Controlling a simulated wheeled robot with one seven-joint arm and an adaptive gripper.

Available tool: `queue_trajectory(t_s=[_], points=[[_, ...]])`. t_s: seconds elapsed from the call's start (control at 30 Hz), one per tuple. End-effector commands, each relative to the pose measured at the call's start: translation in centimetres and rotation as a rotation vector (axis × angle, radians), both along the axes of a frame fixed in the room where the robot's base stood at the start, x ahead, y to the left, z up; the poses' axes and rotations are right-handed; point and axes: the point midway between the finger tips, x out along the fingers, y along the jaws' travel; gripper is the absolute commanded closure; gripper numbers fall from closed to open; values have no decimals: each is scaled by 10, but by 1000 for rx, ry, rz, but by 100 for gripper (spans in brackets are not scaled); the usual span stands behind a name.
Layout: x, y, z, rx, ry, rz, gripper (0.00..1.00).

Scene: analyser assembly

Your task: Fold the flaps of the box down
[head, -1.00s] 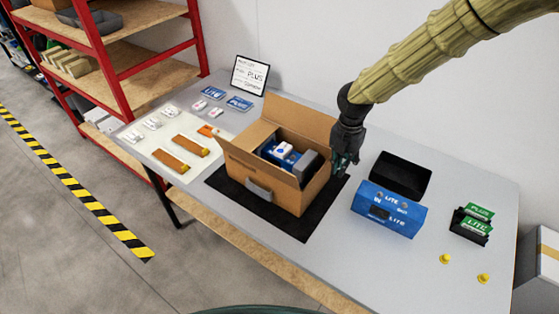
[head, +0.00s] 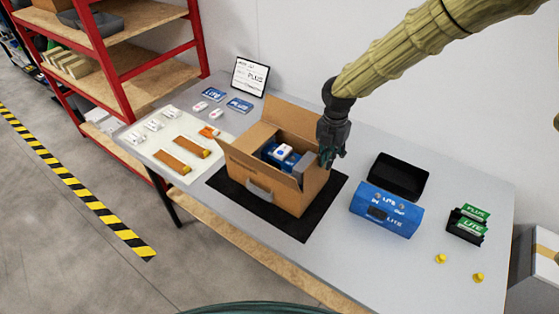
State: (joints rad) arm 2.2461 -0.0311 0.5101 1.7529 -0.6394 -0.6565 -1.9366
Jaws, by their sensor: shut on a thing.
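The open cardboard box (head: 285,187) stands on a black mat (head: 225,186) on the table. Its back flap (head: 300,120) stands up, and the front-left flap (head: 243,158) leans outward. A blue and white device (head: 283,153) and a grey piece (head: 305,161) show inside the box. My gripper (head: 328,163) points down at the right side of the box, its fingers shut on the right flap. The fingers hide much of that flap, so its exact angle is unclear.
Right of the box are a blue LITE unit (head: 386,208), a black tray (head: 400,176), green cards in a holder (head: 467,225) and yellow knobs (head: 440,259). Small parts lie on a white mat (head: 150,155) at left. A sign (head: 250,76) stands at the back.

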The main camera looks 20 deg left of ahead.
Motion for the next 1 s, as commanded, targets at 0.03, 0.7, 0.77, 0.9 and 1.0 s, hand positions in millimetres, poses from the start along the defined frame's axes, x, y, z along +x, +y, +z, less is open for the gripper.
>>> queue_trajectory(t_s=[0.03, 0.7, 0.77, 0.9, 1.0], points=[[0, 1, 0, 0, 0, 0, 100], [12, 39, -1, 0, 0, 1, 100], [14, 43, -3, 0, -1, 1, 100], [16, 52, -7, 0, 0, 0, 100], [17, 54, -7, 0, 0, 0, 100]])
